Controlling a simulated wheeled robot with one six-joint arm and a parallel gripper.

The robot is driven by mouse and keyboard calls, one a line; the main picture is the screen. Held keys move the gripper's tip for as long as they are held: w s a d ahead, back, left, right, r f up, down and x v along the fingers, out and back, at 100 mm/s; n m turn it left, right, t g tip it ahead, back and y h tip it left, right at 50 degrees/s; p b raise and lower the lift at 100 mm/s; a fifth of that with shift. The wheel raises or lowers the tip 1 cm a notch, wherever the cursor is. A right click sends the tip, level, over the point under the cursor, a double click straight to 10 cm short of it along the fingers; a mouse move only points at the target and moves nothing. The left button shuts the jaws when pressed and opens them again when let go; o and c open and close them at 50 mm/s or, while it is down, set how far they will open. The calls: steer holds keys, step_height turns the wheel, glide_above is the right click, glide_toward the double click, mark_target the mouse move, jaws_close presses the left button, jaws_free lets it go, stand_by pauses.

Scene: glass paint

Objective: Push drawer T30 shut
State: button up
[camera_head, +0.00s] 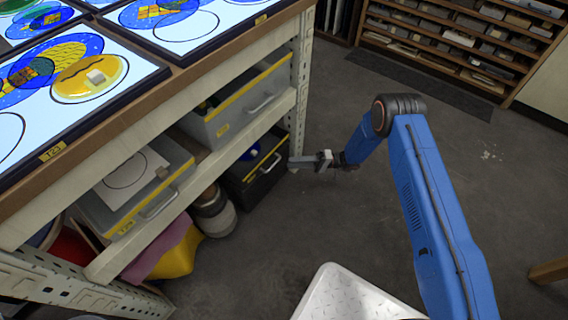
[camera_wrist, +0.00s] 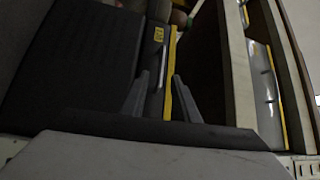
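A black drawer with a yellow top edge (camera_head: 270,178) sits low under the worktable, at the right end. It stands partly open, with a blue item visible inside. In the wrist view its dark front (camera_wrist: 80,70) fills the left, with a small yellow label (camera_wrist: 158,34) too blurred to read surely; I take it for T30. My gripper (camera_head: 296,162) is just right of the drawer's front, near its handle (camera_head: 270,163). In the wrist view my two fingers (camera_wrist: 162,95) are apart, with the yellow edge between them. I cannot tell whether they touch the drawer.
A grey drawer (camera_head: 235,112) is above, and another grey drawer (camera_head: 140,205) is to the left with a paper on it. The shelf board (camera_head: 215,160) and table leg (camera_head: 301,75) are close to my gripper. The floor (camera_head: 330,220) to the right is clear.

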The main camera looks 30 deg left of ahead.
steer(key=v, duration=0.9)
steer(key=shift+w+d, duration=0.25)
steer(key=w+d+r+t+h, duration=0.15)
steer(key=d+r, duration=0.25)
steer(key=r, duration=0.7)
steer(key=w+d+r+h, duration=0.2)
steer(key=d+r, duration=0.3)
steer(key=r, duration=0.6)
steer(key=s+d+r+m+t+h, duration=0.1)
steer(key=s+d+r+t+h, duration=0.1)
steer(key=d+r, duration=0.6)
steer(key=s+d+r+m+t+h, duration=0.1)
steer(key=s+d+r+t+h, duration=0.15)
steer(key=d+r, duration=0.5)
steer(key=s+d+r+m+t+h, duration=0.1)
steer(key=s+d+r+t, duration=0.1)
steer(key=s+d+r, duration=0.4)
steer(key=s+d+r+m+t+h, duration=0.1)
steer(key=s+d+r+m+t, duration=0.15)
steer(key=s+d+r, duration=0.5)
steer(key=s+d+m+t+h, duration=0.2)
steer(key=s+d, duration=0.4)
steer(key=d, duration=0.3)
steer(key=s+d+m+t+h, duration=0.2)
steer(key=s+d+t, duration=0.3)
steer(key=s+d, duration=0.2)
steer(key=shift+d+r+h, duration=0.3)
steer(key=shift+d+r, duration=0.1)
steer(key=shift+d, duration=0.65)
